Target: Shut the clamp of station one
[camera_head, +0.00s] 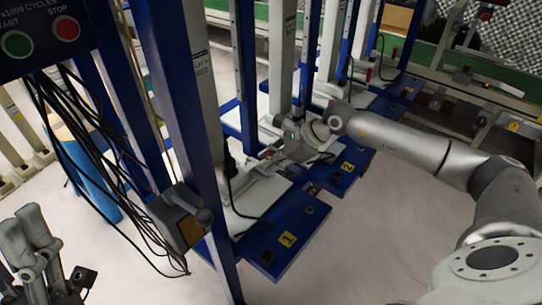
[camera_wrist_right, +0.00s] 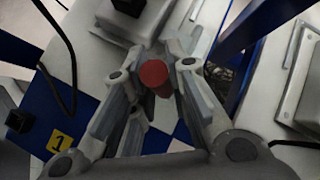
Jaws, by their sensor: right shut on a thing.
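Station one is the blue base plate (camera_head: 270,250) with the yellow label 1, in the lower middle of the head view. Its label also shows at the lower left of the right wrist view. My right gripper (camera_head: 268,154) reaches in from the right over the far end of this station. In the right wrist view, the clamp's red handle tip (camera_wrist_right: 154,74) sits between the fingers of my right gripper (camera_wrist_right: 157,62), which is shut on it. The rest of the clamp is mostly hidden. My left gripper (camera_head: 30,240) is at the lower left, away from the station; its opening is unclear.
A blue upright post (camera_head: 190,110) stands close in front of station one, with a grey-orange box (camera_head: 180,222) on it. Black cables hang from the start/stop panel (camera_head: 40,35). Station two (camera_head: 340,170) is just behind. The floor at front right is clear.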

